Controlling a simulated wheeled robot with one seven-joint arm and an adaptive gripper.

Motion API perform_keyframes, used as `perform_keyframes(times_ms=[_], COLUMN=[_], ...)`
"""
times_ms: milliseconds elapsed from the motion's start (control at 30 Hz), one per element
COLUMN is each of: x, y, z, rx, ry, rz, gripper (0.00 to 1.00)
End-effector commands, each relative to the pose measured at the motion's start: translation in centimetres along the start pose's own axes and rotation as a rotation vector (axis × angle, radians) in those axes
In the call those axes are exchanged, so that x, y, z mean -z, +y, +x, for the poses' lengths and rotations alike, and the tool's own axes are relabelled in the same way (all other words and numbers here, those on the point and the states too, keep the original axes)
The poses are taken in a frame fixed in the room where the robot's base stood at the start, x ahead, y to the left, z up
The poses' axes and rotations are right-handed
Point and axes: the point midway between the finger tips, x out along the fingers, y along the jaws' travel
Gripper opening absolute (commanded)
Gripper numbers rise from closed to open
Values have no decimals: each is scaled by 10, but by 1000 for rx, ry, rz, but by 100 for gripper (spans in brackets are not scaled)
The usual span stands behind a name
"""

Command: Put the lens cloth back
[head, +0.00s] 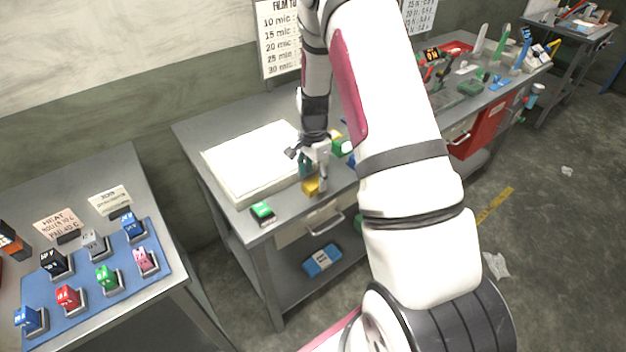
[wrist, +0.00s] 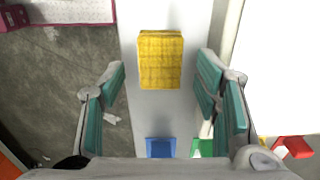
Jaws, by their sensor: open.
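A yellow folded block with a grid-like weave, which looks like the lens cloth (wrist: 160,60), lies on the grey bench top (wrist: 140,115) in the wrist view. It also shows in the head view as a small yellow block (head: 311,187) near the bench's front edge. My gripper (head: 309,172) is above it, pointing down. In the wrist view my gripper (wrist: 162,68) is open, with one teal-padded finger to each side of the cloth. No contact with the cloth is visible. My arm hides part of the bench to the right.
A white slab (head: 250,165) lies left of my gripper, with a green box (head: 262,211) in front. Blue (wrist: 160,147) and green (wrist: 202,148) items are close by. A blue mat (head: 85,285) with several small boxes lies on the left table.

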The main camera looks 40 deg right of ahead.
Motion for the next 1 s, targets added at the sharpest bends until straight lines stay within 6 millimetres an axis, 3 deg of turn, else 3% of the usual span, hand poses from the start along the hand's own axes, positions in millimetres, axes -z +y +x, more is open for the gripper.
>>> perform_keyframes(times_ms=[400,667,767,1000], x=[0,-2,-10,-62], y=[-2,0,1,24], z=[-76,-101,-119,-203], rx=[4,5,26,133], ry=[1,0,2,24], rz=[0,-8,-58,-370], gripper=[57,57,57,57])
